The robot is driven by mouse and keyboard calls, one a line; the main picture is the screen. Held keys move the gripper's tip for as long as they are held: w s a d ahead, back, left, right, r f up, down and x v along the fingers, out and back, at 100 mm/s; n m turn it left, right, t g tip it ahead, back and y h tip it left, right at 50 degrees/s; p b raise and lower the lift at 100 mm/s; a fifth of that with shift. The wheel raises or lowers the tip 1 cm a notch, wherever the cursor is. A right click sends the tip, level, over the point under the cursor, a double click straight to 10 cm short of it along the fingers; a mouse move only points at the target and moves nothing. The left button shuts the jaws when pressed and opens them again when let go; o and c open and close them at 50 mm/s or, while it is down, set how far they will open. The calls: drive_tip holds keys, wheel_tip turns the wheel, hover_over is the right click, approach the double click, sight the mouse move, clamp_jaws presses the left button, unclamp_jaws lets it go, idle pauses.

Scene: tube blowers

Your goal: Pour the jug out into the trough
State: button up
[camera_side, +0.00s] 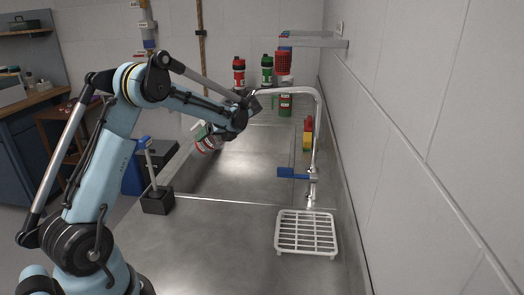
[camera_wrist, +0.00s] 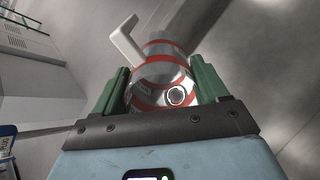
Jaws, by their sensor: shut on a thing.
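My gripper (camera_wrist: 170,92) is shut on the jug (camera_wrist: 165,62), its green fingers on either side of it. The jug is pale with red bands and has a white handle pointing up and left in the wrist view. In the side view the jug (camera_side: 209,144) hangs below my wrist, partly hidden, and looks tilted. It is over the left part of the steel trough (camera_side: 245,165), clear of its floor as far as I can tell. The jug's contents and any stream from it cannot be made out.
A tap with a tall arched spout (camera_side: 318,130) and blue lever (camera_side: 292,173) stands right of the trough. A white rack (camera_side: 306,232) lies on the front counter. Red and green bottles (camera_side: 267,70) line the back. A black block with a post (camera_side: 157,200) stands front left.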

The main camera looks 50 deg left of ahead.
drive_tip(key=h, duration=0.1)
drive_tip(key=r+t+h, duration=0.1)
drive_tip(key=h, duration=0.3)
drive_tip(key=shift+r+t, duration=0.3)
drive_tip(key=shift+t, duration=0.1)
drive_tip(key=h, duration=0.1)
drive_tip(key=r+t+h, duration=0.1)
drive_tip(key=h, duration=0.1)
drive_tip(key=shift+a, duration=0.1)
drive_tip(key=shift+r+h, duration=0.25)
drive_tip(key=shift+h, duration=0.65)
drive_tip(key=shift+d, duration=0.2)
drive_tip(key=d+r+n, duration=0.4)
drive_tip(key=d+n, duration=0.5)
drive_tip(key=d, duration=0.9)
drive_tip(key=s+d+n, duration=0.3)
drive_tip(key=d+n, duration=0.2)
drive_tip(key=d, duration=0.2)
drive_tip(key=s+d+n, duration=0.3)
drive_tip(key=d+n, duration=0.2)
drive_tip(key=d, duration=0.2)
drive_tip(key=shift+s+d, duration=0.3)
drive_tip(key=shift+s, duration=0.05)
